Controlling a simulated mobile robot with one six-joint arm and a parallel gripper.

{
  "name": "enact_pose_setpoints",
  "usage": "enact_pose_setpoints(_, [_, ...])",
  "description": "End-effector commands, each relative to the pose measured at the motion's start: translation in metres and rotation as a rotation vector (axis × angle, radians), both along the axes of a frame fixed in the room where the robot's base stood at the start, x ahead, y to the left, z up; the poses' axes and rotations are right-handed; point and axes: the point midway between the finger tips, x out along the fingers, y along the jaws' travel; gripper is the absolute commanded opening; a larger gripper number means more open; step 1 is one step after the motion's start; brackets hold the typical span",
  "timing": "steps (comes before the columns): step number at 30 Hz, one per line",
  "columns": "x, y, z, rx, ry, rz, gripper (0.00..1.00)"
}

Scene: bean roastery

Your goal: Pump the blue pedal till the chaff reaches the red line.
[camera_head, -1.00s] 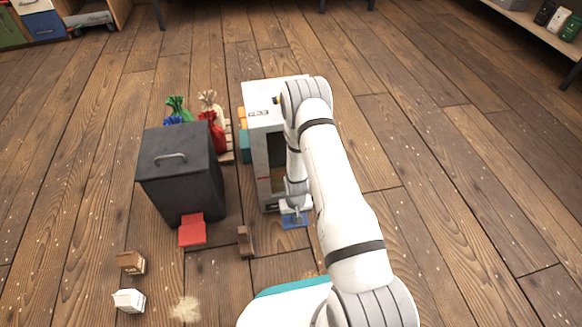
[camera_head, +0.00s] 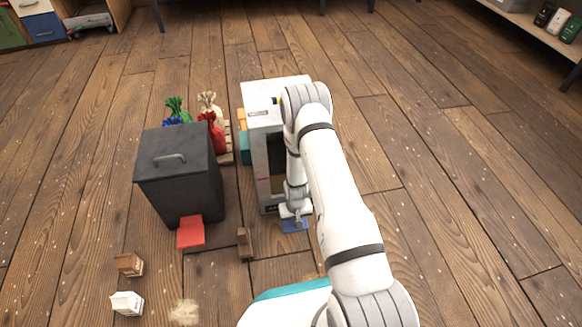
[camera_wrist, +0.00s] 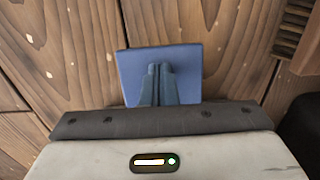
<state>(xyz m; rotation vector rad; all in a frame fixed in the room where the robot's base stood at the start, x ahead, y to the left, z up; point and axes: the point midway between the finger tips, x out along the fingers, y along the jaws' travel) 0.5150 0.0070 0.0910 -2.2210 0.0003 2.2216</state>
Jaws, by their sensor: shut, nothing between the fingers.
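The blue pedal (camera_head: 294,225) sticks out at the foot of a tall pale machine (camera_head: 262,118). In the wrist view the blue pedal (camera_wrist: 188,62) lies right under my gripper (camera_wrist: 160,70). My gripper (camera_head: 297,217) is shut and empty, pointing down at the pedal. I cannot tell whether its tips touch the pedal. The machine has a dark front window with a red line (camera_head: 263,179) low on it. Brownish chaff (camera_head: 277,185) shows in the window's lower part. My arm hides the window's right side, so the chaff's exact level against the line is unclear.
A dark bin (camera_head: 180,178) with a red pedal (camera_head: 190,232) stands left of the machine. A small brown block (camera_head: 244,243) lies between them. Colored sacks (camera_head: 212,130) stand behind. Two small cartons (camera_head: 128,283) and a chaff pile (camera_head: 184,312) lie at front left. The floor at right is clear.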

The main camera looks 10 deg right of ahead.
Motion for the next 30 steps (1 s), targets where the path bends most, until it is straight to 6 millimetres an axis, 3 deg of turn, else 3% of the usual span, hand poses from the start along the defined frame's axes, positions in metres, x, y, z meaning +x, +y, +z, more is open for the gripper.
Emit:
enact_pose_setpoints(21, [0.0,0.0,0.084,0.0,-0.001,0.001,0.0])
enact_pose_setpoints(30, [0.0,0.0,0.089,0.0,0.0,0.001,0.0])
